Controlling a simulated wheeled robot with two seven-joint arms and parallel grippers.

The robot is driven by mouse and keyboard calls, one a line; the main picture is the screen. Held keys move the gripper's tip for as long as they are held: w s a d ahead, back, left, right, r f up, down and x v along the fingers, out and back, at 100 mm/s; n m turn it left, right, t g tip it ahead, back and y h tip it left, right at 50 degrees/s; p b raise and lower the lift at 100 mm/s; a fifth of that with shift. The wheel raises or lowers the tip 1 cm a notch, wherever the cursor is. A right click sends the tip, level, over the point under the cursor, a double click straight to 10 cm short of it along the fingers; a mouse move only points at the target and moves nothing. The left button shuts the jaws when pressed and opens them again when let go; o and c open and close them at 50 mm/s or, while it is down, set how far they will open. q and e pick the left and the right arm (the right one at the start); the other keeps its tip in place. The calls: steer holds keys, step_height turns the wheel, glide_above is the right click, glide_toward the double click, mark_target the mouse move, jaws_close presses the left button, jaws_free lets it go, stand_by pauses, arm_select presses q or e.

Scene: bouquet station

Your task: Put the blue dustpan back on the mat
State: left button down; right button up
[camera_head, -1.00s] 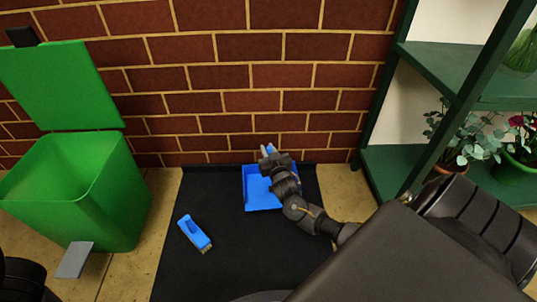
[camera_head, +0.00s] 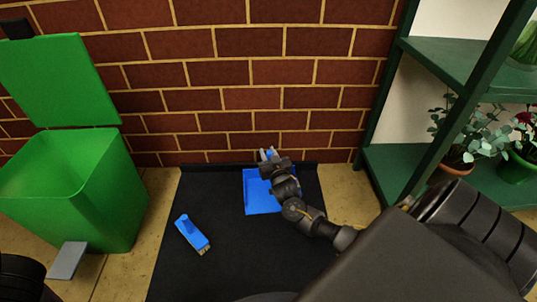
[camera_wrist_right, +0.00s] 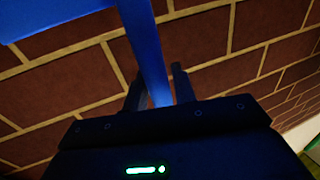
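The blue dustpan (camera_head: 259,199) is on the black mat (camera_head: 225,270), near its back edge, with its pan side facing the head camera. My right gripper (camera_head: 268,154) is at the top of its handle, and my wrist hides part of the pan. In the right wrist view the blue handle (camera_wrist_right: 147,45) runs between the two fingers of my right gripper (camera_wrist_right: 158,88). The fingers are parted around it, with a narrow gap on the right side. My left gripper is not in view.
A blue hand brush (camera_head: 192,234) lies on the mat at the left. An open green bin (camera_head: 90,205) with a grey pedal stands left of the mat. A brick wall (camera_head: 220,75) is close behind, and a green shelf (camera_head: 455,70) with potted plants stands at the right.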

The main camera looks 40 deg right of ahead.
steer(key=o, duration=0.3)
steer(key=shift+o, duration=0.2)
steer(key=shift+s, duration=0.1)
steer(key=shift+s+a+p, duration=0.15)
steer(key=shift+s+p, duration=0.15)
steer(key=shift+p, duration=0.15)
steer(key=p+v, duration=0.5)
steer(key=v, duration=0.5)
steer(key=shift+p, duration=0.3)
